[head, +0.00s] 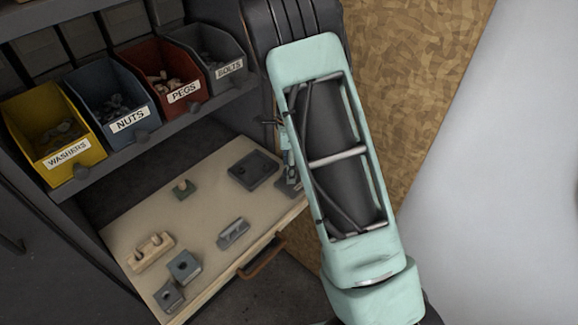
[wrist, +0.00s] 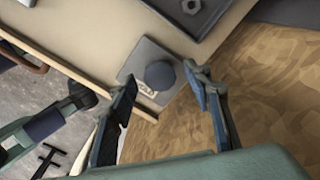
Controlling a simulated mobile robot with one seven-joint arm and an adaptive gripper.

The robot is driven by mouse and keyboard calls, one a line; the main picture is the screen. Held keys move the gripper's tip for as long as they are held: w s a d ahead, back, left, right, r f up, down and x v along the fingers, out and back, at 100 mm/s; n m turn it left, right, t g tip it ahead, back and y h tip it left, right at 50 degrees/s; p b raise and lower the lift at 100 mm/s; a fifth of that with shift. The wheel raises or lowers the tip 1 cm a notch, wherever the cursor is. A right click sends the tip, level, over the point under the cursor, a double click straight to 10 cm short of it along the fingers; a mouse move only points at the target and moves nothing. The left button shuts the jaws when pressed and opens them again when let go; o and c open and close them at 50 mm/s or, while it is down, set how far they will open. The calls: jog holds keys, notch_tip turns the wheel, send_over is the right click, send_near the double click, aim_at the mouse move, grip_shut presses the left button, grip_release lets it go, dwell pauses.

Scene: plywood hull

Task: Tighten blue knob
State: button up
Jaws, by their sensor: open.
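In the wrist view, the blue knob (wrist: 160,75) is a round dark-blue cap on a grey square block (wrist: 137,62). A label beside the knob is partly hidden by a finger. The block sits near the wooden edge of the worktop. My gripper (wrist: 163,80) is open, with one finger on each side of the knob in the picture. I cannot tell whether either finger touches it. In the head view, my arm covers most of this area; a grey block (head: 289,186) shows partly at its left edge.
A dark tray (head: 254,169) with a nut lies beside the block. Several small fixtures, such as a wooden peg block (head: 151,252) and a grey block (head: 184,266), stand on the pull-out worktop (head: 205,205). Labelled bins (head: 112,100) sit on the shelf above.

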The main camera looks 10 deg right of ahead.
notch_tip(320, 180, up, 12)
dwell(0.4)
dwell(0.3)
